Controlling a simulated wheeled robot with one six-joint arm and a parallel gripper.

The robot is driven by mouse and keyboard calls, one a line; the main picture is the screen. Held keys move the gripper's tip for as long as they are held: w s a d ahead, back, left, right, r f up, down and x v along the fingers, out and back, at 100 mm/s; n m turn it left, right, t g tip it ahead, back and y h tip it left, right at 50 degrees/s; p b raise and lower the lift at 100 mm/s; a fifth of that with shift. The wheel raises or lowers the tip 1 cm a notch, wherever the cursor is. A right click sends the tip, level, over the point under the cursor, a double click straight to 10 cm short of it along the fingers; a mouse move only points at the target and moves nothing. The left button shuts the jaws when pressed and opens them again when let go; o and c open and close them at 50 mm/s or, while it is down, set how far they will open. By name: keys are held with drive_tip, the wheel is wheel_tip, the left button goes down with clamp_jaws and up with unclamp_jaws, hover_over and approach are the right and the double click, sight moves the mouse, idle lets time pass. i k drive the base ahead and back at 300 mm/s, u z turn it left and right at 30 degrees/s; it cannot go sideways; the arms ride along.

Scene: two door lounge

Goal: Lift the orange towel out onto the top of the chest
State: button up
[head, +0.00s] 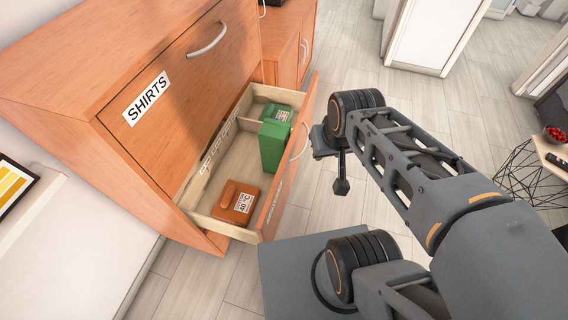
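The wooden chest (107,50) stands at the left, with its bare orange-brown top showing in part. Its lower drawer (297,160) is pulled open. The orange towel (236,203), a folded block with a white label, lies on the drawer floor at the near end. A green folded item (272,143) with a label is further back in the same drawer. My gripper (341,187) is to the right of the drawer front, outside the drawer and apart from the towel. It is small and dark, and its finger opening cannot be made out.
A shut drawer labelled SHIRTS (147,98) is above the open one. A lower wooden cabinet (292,48) stands behind the chest. A wire-frame side table (531,172) holds a bowl of red things (556,134) at the right. Open floor lies beyond my arm.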

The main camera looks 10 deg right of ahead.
sight(235, 204)
drive_tip(key=z, duration=1.45)
drive_tip(key=i, duration=1.65)
drive_tip(key=u, duration=3.8)
drive_tip(key=i, duration=0.5)
drive_tip(key=u, duration=0.1)
